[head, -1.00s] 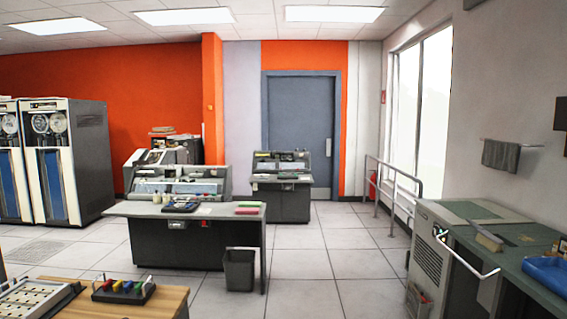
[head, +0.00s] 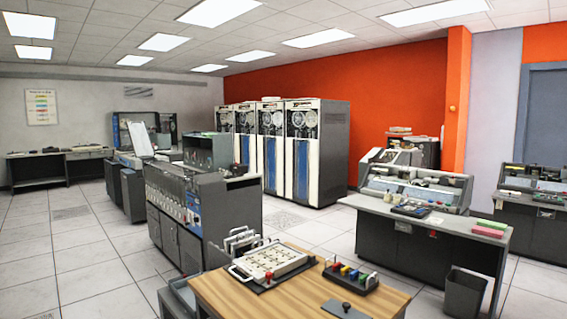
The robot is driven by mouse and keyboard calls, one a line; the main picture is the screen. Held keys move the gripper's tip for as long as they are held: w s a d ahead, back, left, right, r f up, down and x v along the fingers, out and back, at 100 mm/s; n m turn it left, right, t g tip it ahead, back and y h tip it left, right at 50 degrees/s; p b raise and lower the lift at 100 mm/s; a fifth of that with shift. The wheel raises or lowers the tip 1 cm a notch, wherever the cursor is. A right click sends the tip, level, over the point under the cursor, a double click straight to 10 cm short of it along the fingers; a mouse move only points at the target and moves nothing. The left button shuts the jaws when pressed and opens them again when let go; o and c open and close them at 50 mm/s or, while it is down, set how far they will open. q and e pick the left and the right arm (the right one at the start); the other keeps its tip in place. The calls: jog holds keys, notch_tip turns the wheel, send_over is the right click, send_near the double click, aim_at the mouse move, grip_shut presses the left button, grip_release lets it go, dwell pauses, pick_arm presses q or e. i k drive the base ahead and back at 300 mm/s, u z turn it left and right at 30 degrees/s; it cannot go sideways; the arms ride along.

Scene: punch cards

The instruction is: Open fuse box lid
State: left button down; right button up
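No fuse box or lid can be made out for certain in the head view. On the same table sit a light panel with rows of small parts (head: 270,261) on a dark base, and a dark rack with colored handles (head: 350,277). Neither of my grippers is in view.
A grey desk (head: 425,222) with a console stands at right, a dark bin (head: 464,293) beside it. A long grey machine (head: 205,215) stands left of the table. Tall tape cabinets (head: 317,150) line the back. Tiled floor (head: 70,265) is free at left.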

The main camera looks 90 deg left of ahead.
aim_at(236, 165)
jog(key=z, duration=0.45)
jog(key=i, duration=0.2)
jog(key=u, duration=1.95)
jog(key=i, duration=5.4)
jog(key=u, duration=1.65)
